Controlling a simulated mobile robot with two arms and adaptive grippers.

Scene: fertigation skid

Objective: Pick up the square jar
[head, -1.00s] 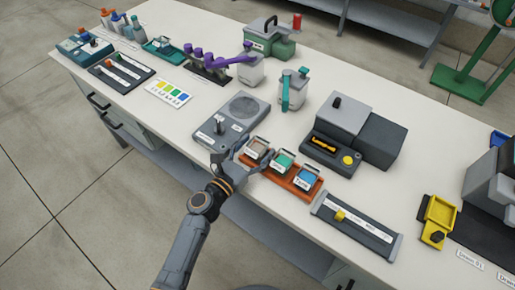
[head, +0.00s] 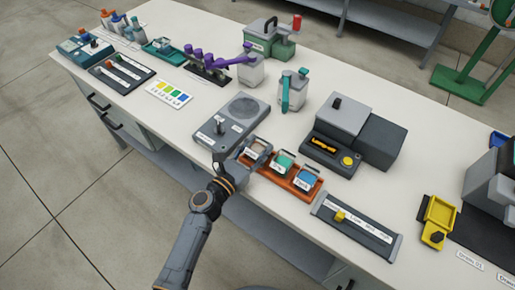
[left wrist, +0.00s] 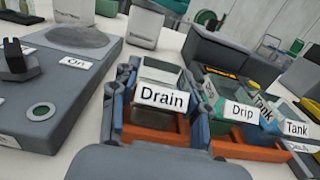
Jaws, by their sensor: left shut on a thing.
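The square jar labelled "Drain" (left wrist: 165,97) has clear walls and a pale brownish content; it also shows in the head view (head: 257,148). My left gripper (left wrist: 160,112) is shut on it, with one blue-grey finger on each side. The jar is upright at the left end of the orange rack (left wrist: 243,152); I cannot tell whether it is lifted clear of its slot. The square jars "Drip" (head: 282,163), green, and "Tank" (head: 305,178), blue, stand in the rack to its right. In the head view my left gripper (head: 246,152) partly hides the rack's left end. My right gripper is not in view.
A grey stirrer-like device (head: 234,116) stands close left of the rack. A grey boxy instrument (head: 355,133) is behind it to the right. A slider gauge (head: 352,228) lies right of the rack near the front edge.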

